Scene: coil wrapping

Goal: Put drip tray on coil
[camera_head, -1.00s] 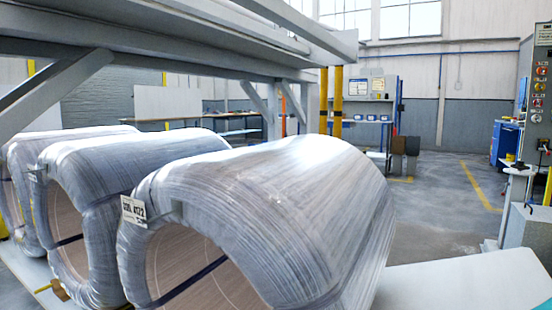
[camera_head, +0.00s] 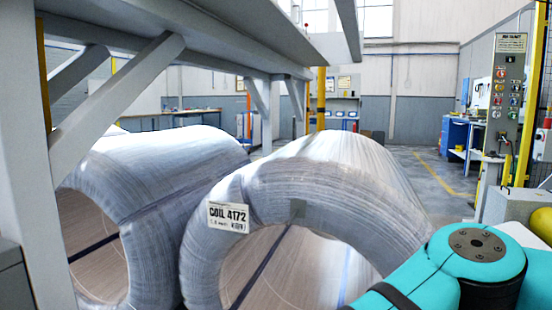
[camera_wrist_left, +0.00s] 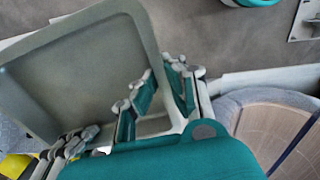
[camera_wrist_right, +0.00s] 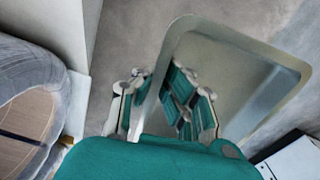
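A wrapped coil labelled COIL 4172 (camera_head: 340,165) lies on its side in the middle of the head view, its round opening facing me. Its top looks bare. The grey drip tray (camera_wrist_left: 75,85) fills the upper left of the left wrist view. My left gripper (camera_wrist_left: 163,90) has its fingers on both sides of the tray's rim and looks shut on it. In the right wrist view the tray (camera_wrist_right: 230,75) is at upper right, and my right gripper (camera_wrist_right: 155,100) holds its rim between the fingers. Neither gripper nor the tray shows in the head view.
A second wrapped coil (camera_head: 165,165) stands close on the left. A grey steel frame with an overhead beam (camera_head: 200,40) reaches over the coils. My teal arm covers the lower right. A control panel (camera_head: 505,100) and yellow post stand at right; open floor (camera_head: 425,170) lies behind.

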